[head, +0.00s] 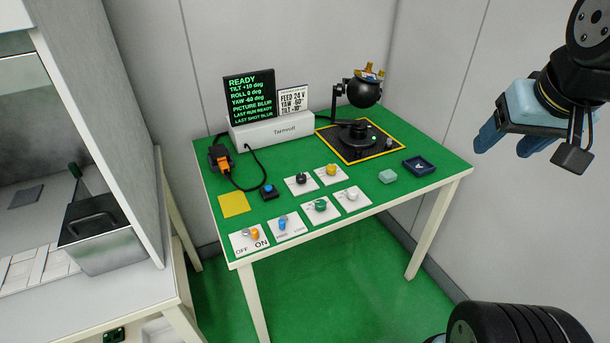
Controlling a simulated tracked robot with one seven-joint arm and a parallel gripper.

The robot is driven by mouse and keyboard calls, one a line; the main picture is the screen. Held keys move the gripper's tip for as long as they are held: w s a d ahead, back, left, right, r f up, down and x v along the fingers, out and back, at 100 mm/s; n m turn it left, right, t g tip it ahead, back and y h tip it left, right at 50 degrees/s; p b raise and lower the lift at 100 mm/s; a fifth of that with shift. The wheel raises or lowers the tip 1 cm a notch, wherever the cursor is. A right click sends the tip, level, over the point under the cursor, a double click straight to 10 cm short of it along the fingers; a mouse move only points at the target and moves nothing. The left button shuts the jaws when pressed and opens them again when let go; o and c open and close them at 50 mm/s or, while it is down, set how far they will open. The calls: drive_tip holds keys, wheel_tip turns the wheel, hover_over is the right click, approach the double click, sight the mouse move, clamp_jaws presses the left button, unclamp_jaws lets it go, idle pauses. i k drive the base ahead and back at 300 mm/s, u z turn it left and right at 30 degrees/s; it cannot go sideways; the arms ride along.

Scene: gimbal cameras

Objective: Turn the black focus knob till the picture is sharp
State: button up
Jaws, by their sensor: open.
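A black knob (301,178) sits on a white plate in the middle of the green table; its label is too small to read. A black screen (249,97) at the back of the table shows READY, TILT +10 deg, ROLL 0 deg, YAW -60 deg, PICTURE BLUR and LAST SHOT BLUR. A black ball-shaped camera head (361,93) stands on a gimbal over a yellow-edged black pad (385,149). My gripper (502,150), with blue fingers, is open and empty in the air, right of the table and well away from the knob.
Yellow (331,170), green (320,205) and white (351,193) knobs stand close around the black one. Blue (282,224) and orange (254,233) controls line the front left edge. A blue button (268,188) and a cable are to its left. A pale green block (388,176) lies right.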

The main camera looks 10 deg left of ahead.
sight(300, 178)
drive_tip(key=k, duration=1.2)
drive_tip(key=z, duration=0.25)
drive_tip(key=i, duration=1.15)
drive_tip(key=u, duration=0.6)
drive_tip(key=i, duration=0.8)
drive_tip(key=u, duration=0.7)
drive_tip(key=k, duration=0.9)
drive_tip(key=u, duration=0.05)
